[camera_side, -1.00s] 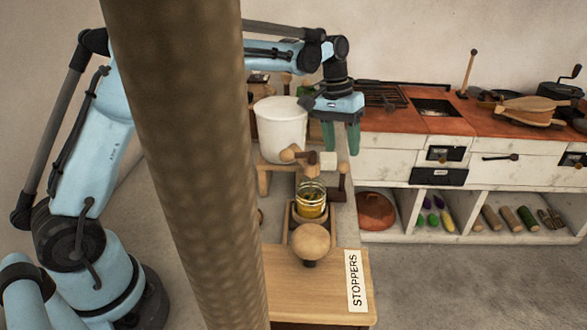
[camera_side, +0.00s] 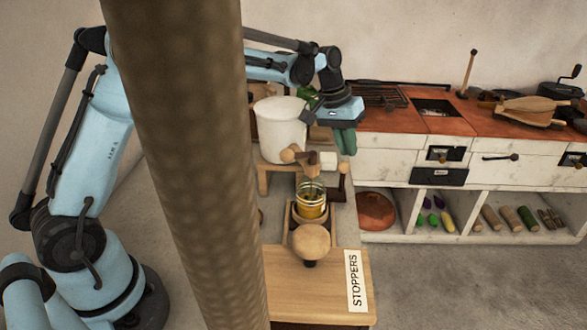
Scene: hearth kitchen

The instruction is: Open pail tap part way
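The white pail (camera_side: 280,132) stands on a wooden stand. A wooden tap (camera_side: 309,160) with a round knob sits at its front, with a pale block (camera_side: 328,160) beside it. A glass jar (camera_side: 311,200) holding yellowish liquid stands below the tap. My gripper (camera_side: 345,142) points down just right of and above the tap, apart from it as far as I can see. Its green fingers overlap in this view, so the gap between them is hidden. Whether liquid runs from the tap is too small to tell.
A wooden board with a STOPPERS label (camera_side: 355,280) and a round wooden knob (camera_side: 311,241) lie in front of the jar. A red-topped counter (camera_side: 400,120) with drawers and shelves stands behind at right. A thick brown post (camera_side: 190,180) blocks part of the view.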

